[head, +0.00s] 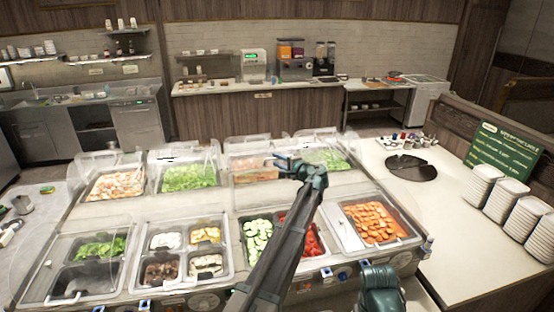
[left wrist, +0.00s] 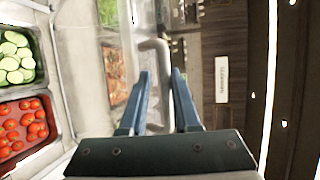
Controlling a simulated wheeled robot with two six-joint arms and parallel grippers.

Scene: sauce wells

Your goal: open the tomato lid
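The red tomatoes (head: 314,240) lie in a well right of the cucumber slices (head: 258,240), partly hidden by my left arm. They show clearly at lower left in the left wrist view (left wrist: 24,125). My left gripper (head: 284,160) is beyond that well, over the back row. In the left wrist view its two blue fingers (left wrist: 158,80) are apart. A grey bent bar, like a lid handle (left wrist: 154,46), shows between and beyond the fingertips; I cannot tell whether they touch it. The tomato lid's clear panel is hard to make out.
Other wells hold carrots (head: 374,222), lettuce (head: 190,177) and several toppings, with clear lids around them. The right counter (head: 440,230) carries a dark round plate (head: 411,168), stacked white dishes (head: 484,186) and a green sign (head: 503,152).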

